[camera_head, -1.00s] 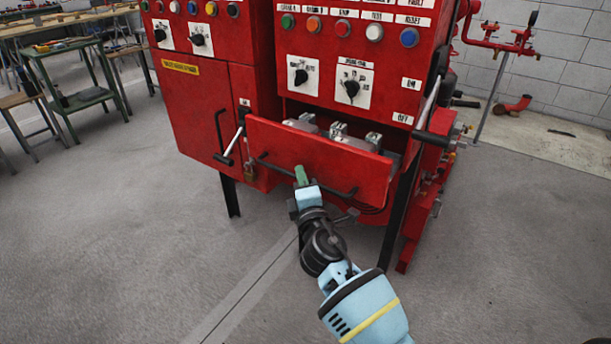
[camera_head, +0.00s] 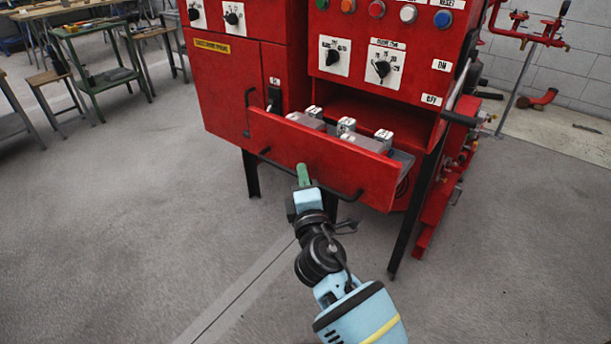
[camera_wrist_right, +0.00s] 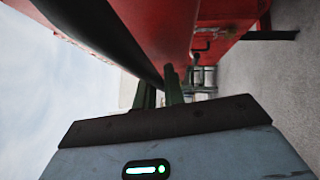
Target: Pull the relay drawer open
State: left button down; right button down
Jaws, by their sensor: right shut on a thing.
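The relay drawer (camera_head: 325,158) has a red front and stands pulled out of the lower part of the red control cabinet (camera_head: 405,98). Grey relay blocks (camera_head: 345,128) with light tops show inside it. A dark bar handle (camera_head: 335,194) runs across the drawer front. My right gripper (camera_head: 303,174), with green fingers, is shut on this handle left of its middle. In the right wrist view the fingers (camera_wrist_right: 160,92) reach to the dark bar beside the red front; their tips are partly hidden. My left gripper is not in view.
A red cabinet door (camera_head: 222,88) with a dark handle is left of the drawer. Black legs (camera_head: 412,215) and red pipework (camera_head: 455,170) stand at the right. A green table (camera_head: 100,65) is at the far left. The floor in front is clear.

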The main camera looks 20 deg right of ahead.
jog(key=c, duration=1.6)
grip_release()
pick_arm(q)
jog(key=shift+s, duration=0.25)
pick_arm(e)
jog(key=shift+o, duration=0.5)
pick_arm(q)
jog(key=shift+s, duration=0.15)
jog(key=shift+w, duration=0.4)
pick_arm(e)
jog(key=s+f, duration=0.1)
jog(key=s, duration=0.6)
jog(key=shift+s+a, duration=0.4)
